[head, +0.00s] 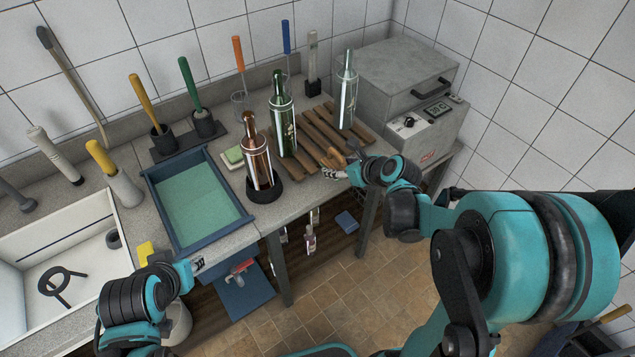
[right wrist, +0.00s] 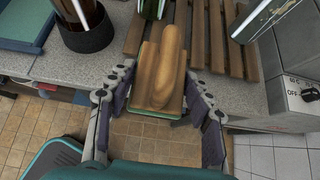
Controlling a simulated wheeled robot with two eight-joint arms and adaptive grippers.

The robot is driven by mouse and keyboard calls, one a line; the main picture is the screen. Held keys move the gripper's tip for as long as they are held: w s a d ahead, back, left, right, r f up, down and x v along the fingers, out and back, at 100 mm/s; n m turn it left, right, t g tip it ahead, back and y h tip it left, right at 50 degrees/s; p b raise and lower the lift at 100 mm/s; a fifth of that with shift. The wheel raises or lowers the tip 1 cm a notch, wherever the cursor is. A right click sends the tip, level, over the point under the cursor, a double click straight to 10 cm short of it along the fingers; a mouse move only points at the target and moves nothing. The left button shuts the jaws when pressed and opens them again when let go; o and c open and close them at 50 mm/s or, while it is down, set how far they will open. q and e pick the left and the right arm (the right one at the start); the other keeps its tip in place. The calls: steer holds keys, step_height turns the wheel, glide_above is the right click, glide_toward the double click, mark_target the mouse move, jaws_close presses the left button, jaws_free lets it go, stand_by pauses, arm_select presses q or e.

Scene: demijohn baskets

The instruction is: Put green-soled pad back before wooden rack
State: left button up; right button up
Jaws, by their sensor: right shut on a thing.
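The green-soled pad (right wrist: 160,75) is a wooden block with a rounded handle; a thin green strip shows at its near lower edge. My right gripper (right wrist: 162,105) is shut on it, one finger on each side. In the head view the pad (head: 334,157) is small and partly hidden by my right gripper (head: 343,172), at the counter's front edge. The wooden rack (head: 318,127) of slats lies just behind it; its slats (right wrist: 218,40) fill the top of the wrist view. I cannot tell whether the pad touches the counter. My left gripper (head: 188,268) is near the blue tray's front.
A brown bottle (head: 257,160) stands in a black ring left of the rack. A green bottle (head: 281,120) and a clear bottle (head: 346,90) stand at the rack. A grey box with knobs (head: 415,100) is at the right. A blue tray (head: 200,200) lies at the left.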

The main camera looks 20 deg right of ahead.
steer(key=w+a+f+b, duration=0.1)
steer(key=w+a+f, duration=0.3)
steer(key=shift+w+a+b, duration=0.3)
steer(key=shift+a+b, duration=0.05)
step_height(320, 180, down, 3)
steer(key=shift+f+b, duration=0.2)
steer(key=shift+b, duration=0.65)
steer(key=shift+f, duration=0.35)
steer(key=shift+r, duration=0.1)
steer(key=shift+f+b, duration=0.65)
steer(key=shift+b, duration=0.05)
steer(key=o, duration=1.2)
steer(key=shift+r, duration=0.1)
